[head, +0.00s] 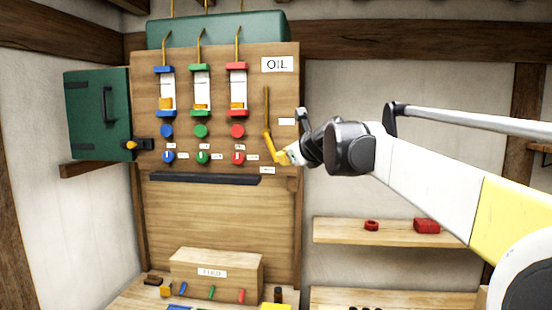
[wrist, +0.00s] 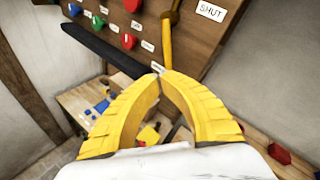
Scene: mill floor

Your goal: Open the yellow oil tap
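The yellow oil tap (head: 269,143) is on the right side of the wooden panel, under the OIL sign, with a thin yellow pipe running up from it. In the wrist view its lever (wrist: 167,45) hangs down from a round pivot, beside a SHUT label (wrist: 210,11). My gripper (head: 283,158) is at the lower end of the lever. In the wrist view the yellow fingertips (wrist: 159,70) are together, right at the lever's end. I cannot tell whether the lever is between them or just beyond them.
Red, green and blue knobs (head: 201,131) and sight glasses are left of the tap. A dark ledge (head: 205,178) runs below them. A green cabinet (head: 97,113) is at left. A shelf (head: 380,232) with red parts is at lower right. A wooden box (head: 216,270) stands below.

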